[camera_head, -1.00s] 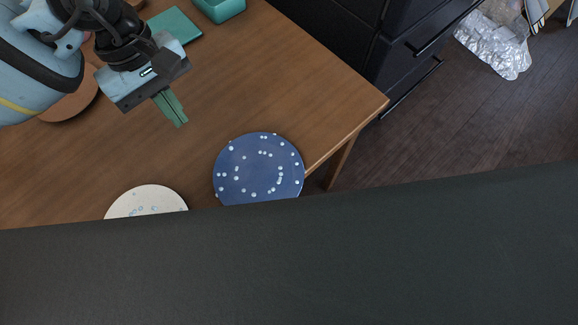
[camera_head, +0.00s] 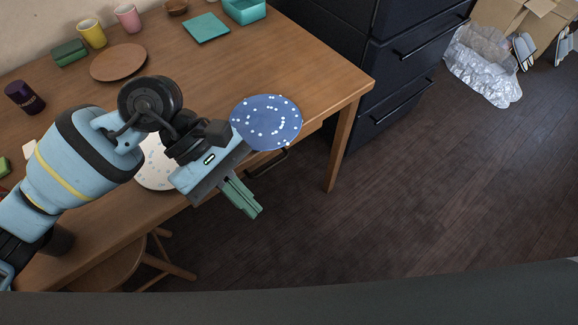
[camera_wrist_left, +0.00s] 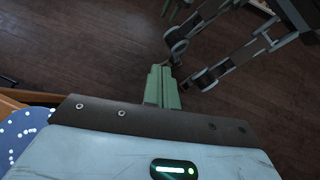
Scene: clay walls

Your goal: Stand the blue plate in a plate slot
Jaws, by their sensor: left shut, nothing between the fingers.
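The blue plate (camera_head: 266,122) with white dots lies flat at the table's front right corner, partly past the front edge. Its rim also shows at the left of the left wrist view (camera_wrist_left: 18,138). My left gripper (camera_head: 250,208) is shut and empty. Its green fingers point down and outward past the table's front edge, below the plate in the head view, over the floor. The fingers also show in the left wrist view (camera_wrist_left: 163,75). I see no plate slot that I can make out. My right gripper is not in view.
A white speckled plate (camera_head: 154,168) lies partly behind my left arm. A brown plate (camera_head: 118,62), cups, a teal square (camera_head: 206,28) and a teal box (camera_head: 244,10) stand farther back. Dark drawers (camera_head: 405,55) adjoin the table's right. A chair (camera_head: 120,265) is below the front edge.

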